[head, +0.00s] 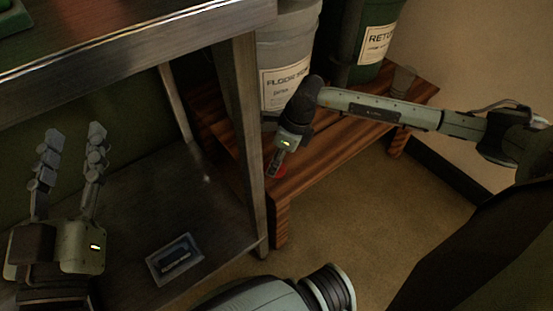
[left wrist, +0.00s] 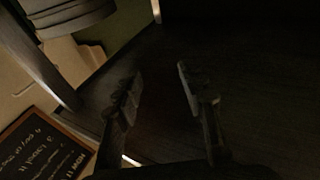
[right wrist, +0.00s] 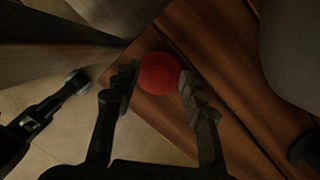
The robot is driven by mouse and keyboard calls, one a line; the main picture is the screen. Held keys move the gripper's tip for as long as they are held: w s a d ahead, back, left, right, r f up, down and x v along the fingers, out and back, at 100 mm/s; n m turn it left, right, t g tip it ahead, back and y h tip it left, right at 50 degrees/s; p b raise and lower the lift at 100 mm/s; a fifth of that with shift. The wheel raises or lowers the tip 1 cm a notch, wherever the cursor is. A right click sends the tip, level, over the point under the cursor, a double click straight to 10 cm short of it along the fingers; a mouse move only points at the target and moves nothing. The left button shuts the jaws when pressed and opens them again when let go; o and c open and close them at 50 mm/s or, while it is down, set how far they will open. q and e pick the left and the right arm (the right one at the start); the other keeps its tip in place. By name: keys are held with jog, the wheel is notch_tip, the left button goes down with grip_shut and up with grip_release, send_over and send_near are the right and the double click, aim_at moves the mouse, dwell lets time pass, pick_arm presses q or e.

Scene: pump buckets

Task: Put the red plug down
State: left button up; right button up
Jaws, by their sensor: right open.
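The red plug (right wrist: 159,73) is round and lies at the corner of the wooden bench (right wrist: 205,45) in the right wrist view. In the head view the plug (head: 277,171) shows partly, behind the fingers of my right gripper (head: 275,168). My right gripper (right wrist: 158,92) is open, with its two fingers on either side of the plug. I cannot tell whether a finger touches it. My left gripper (head: 68,140) is open and empty at the left, near the metal shelf unit; it also shows open in the left wrist view (left wrist: 160,80).
A light bucket (head: 285,60) and a dark green bucket (head: 365,40) stand on the wooden bench (head: 330,150). A metal table post (head: 245,130) stands close left of my right gripper. A small framed tray (head: 174,260) lies on the lower shelf. Floor (head: 400,215) in front is clear.

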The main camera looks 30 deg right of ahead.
pick_arm(q)
notch_tip(320, 180, down, 7)
jog(key=w+a+g+y+p, duration=0.1)
jog(key=a+g+y, duration=0.1)
jog(key=g, duration=0.1)
jog(key=shift+a+r, duration=0.2)
jog(key=shift+a, duration=0.1)
pick_arm(e)
jog(key=v, duration=1.2)
jog(key=shift+s+f, duration=0.1)
